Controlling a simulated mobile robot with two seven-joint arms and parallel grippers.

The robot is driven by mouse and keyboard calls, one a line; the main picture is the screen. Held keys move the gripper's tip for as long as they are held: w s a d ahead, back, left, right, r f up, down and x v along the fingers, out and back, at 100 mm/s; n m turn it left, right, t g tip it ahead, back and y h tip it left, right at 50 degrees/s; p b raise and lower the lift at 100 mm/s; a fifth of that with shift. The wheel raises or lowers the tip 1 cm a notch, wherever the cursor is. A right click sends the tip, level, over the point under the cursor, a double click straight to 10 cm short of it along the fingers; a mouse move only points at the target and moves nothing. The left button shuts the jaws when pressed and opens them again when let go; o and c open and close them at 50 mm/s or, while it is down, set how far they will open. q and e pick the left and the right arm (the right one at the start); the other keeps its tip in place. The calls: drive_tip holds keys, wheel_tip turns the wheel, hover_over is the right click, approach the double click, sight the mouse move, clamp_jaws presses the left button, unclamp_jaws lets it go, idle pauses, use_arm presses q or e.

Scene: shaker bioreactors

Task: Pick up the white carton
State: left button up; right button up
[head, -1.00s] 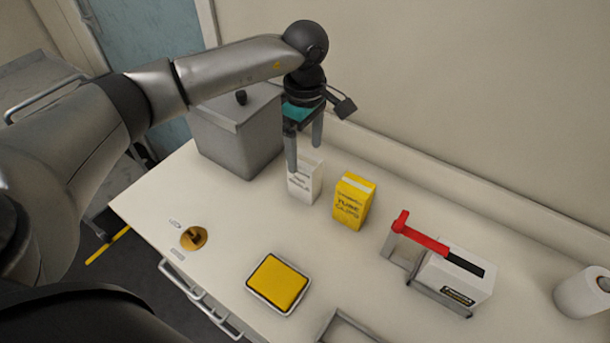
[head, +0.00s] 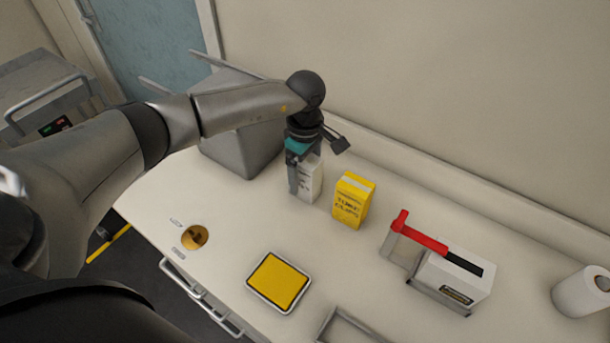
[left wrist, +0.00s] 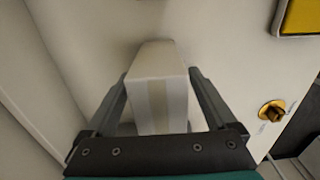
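The white carton (head: 313,180) stands upright on the bench, left of a yellow carton. Its left part is hidden behind a finger in the head view. My left gripper (head: 302,190) is lowered around the carton from above. In the left wrist view the fingers (left wrist: 158,72) are apart, one on each side of it. Small gaps appear to show beside it; firm contact is not visible. My right gripper is not in view.
The yellow carton (head: 352,200) stands close on the right. A grey box (head: 240,153), partly hidden by my arm, is on the left. The wall is close behind. A yellow-topped tray (head: 278,283), a brass-coloured disc (head: 194,237) and a red-handled device (head: 450,277) stand farther off.

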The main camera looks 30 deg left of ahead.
use_arm(q)
clamp_jaws()
idle(0.5)
drive_tip(key=shift+r, duration=0.1)
